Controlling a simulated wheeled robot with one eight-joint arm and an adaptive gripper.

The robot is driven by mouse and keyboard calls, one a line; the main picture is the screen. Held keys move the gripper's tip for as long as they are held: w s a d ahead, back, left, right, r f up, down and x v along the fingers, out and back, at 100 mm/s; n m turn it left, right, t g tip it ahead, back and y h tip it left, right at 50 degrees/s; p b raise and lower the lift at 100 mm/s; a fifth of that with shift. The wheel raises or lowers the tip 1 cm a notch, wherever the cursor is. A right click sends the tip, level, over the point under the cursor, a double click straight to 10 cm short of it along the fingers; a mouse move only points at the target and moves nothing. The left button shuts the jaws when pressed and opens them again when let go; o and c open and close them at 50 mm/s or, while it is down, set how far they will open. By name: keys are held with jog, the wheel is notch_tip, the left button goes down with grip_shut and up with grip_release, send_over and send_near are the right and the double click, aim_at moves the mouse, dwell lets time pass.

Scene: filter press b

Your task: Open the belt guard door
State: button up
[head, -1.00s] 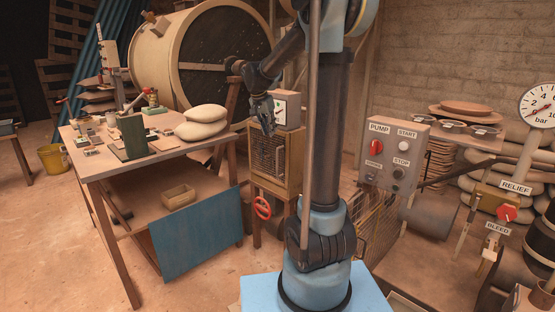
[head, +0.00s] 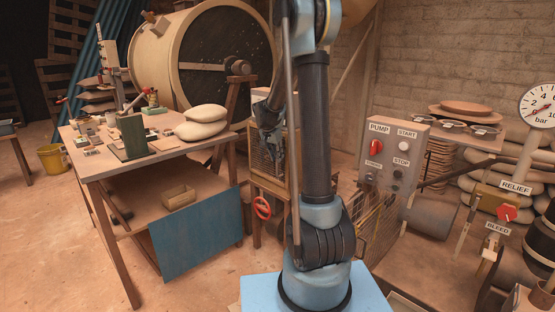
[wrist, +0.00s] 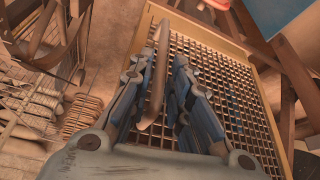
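The belt guard door is a mesh panel in a wooden frame (wrist: 225,85) and fills the middle and right of the wrist view. In the head view the mesh door (head: 262,160) is on a wooden cabinet beside the table, partly hidden behind my gripper (head: 270,150) and arm. A brown curved bar, apparently the door's handle (wrist: 154,85), shows in the wrist view between the two fingers of my gripper (wrist: 160,62). The fingers are apart, with a visible gap on the right side of the bar. The door appears closed.
A wooden table (head: 110,170) with parts and sacks stands to the left. A red handwheel (head: 262,207) is below the mesh cabinet. The pump control box (head: 394,155) and another mesh guard (head: 376,228) stand to the right of my arm.

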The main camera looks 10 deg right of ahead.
jog(key=shift+w+d+f, duration=0.15)
jog(key=shift+d+f, duration=0.05)
jog(key=shift+f, duration=0.4)
jog(key=shift+c, duration=0.3)
grip_shut()
